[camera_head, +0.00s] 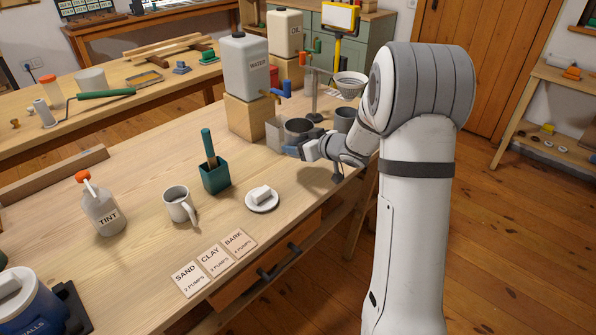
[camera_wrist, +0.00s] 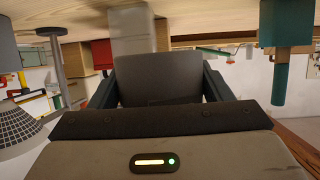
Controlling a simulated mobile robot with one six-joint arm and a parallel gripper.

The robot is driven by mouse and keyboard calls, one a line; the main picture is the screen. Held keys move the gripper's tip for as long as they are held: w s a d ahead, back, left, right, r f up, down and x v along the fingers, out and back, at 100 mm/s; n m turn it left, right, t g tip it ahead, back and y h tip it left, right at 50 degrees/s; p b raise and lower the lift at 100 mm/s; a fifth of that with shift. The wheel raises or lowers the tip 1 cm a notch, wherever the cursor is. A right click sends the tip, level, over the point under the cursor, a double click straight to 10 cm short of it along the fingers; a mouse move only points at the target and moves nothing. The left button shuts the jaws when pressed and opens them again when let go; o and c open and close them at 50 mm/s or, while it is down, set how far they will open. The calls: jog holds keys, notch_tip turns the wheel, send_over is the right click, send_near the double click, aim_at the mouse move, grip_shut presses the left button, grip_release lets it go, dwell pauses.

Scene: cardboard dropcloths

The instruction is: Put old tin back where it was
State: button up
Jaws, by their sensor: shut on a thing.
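A dark grey tin (camera_head: 298,128) is between the fingers of my gripper (camera_head: 303,146), near the right edge of the workbench in the head view. In the wrist view, which is upside down, the tin (camera_wrist: 160,78) fills the space between the two dark fingers. My gripper is shut on it. The tin looks upright; I cannot tell whether its base touches the bench. A second grey tin (camera_head: 344,119) stands just to its right, partly behind my arm.
A water jug (camera_head: 245,66) on a wooden block (camera_head: 246,118) stands behind the held tin, with a light grey box (camera_head: 274,135) close left. A strainer (camera_head: 349,84) is beyond. A teal pot (camera_head: 215,178), mug (camera_head: 179,204) and saucer (camera_head: 262,206) stand nearer; bare bench lies between.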

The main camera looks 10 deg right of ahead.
aim_at(301, 174)
notch_tip(301, 174, down, 8)
jog(key=shift+f+b, duration=0.1)
jog(key=shift+b, duration=0.75)
jog(key=shift+f, duration=0.1)
jog(key=o, duration=1.1)
jog(key=shift+o, duration=0.2)
